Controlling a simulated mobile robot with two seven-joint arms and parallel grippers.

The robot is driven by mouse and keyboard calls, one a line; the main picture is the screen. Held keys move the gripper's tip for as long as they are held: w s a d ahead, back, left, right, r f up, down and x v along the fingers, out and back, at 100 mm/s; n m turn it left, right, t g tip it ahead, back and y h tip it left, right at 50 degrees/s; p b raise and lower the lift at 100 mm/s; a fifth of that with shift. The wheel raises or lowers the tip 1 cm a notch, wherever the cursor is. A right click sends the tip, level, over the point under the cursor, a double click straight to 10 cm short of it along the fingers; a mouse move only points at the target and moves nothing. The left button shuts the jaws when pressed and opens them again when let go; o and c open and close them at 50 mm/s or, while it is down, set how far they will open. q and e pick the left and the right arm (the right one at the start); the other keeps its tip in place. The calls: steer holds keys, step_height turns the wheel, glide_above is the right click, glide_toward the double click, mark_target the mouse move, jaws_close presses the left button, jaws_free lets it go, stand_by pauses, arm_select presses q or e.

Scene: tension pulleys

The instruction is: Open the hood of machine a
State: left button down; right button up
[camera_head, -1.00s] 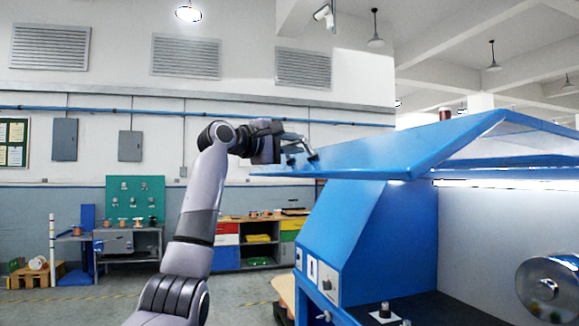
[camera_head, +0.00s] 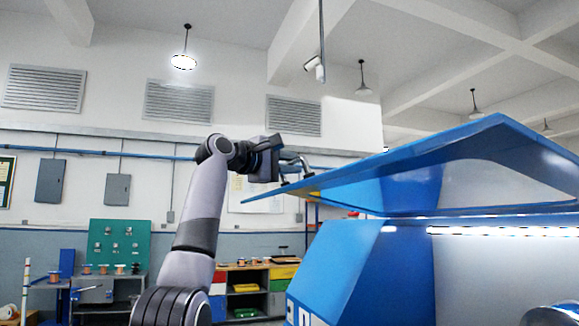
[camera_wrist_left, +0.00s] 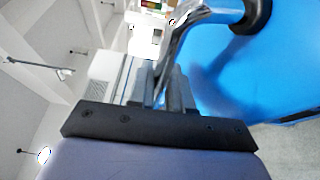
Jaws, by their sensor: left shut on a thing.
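The blue hood (camera_head: 400,170) of the machine is raised and tilted, with a lit gap between it and the blue machine body (camera_head: 345,265). My left gripper (camera_head: 283,163) is at the hood's left edge, shut on the metal hood handle (camera_head: 303,162). In the left wrist view the shiny curved handle (camera_wrist_left: 185,35) runs between the fingers (camera_wrist_left: 155,90), and its black foot (camera_wrist_left: 253,15) meets the blue hood surface (camera_wrist_left: 260,70). My right gripper is not in view.
A bright light strip (camera_head: 500,231) shows under the hood. A metal cylinder (camera_head: 550,315) is at the lower right. Behind stand a workbench with a green pegboard (camera_head: 118,245) and a cabinet with coloured drawers (camera_head: 245,285). The space above the hood looks clear.

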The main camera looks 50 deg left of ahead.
arm_select(q)
steer(key=c, duration=1.4)
jaws_free()
steer(key=shift+f, duration=0.1)
steer(key=shift+s+f+b, duration=0.1)
steer(key=shift+s+b, duration=0.3)
steer(key=s+b, duration=0.2)
steer(key=s, duration=0.4)
steer(key=shift+s, duration=0.25)
steer(key=s+r+p, duration=0.2)
steer(key=s+r, duration=0.3)
steer(key=s, duration=0.1)
steer(key=shift+s+d, duration=0.25)
steer(key=shift+d, duration=0.2)
steer(key=shift+o, duration=0.2)
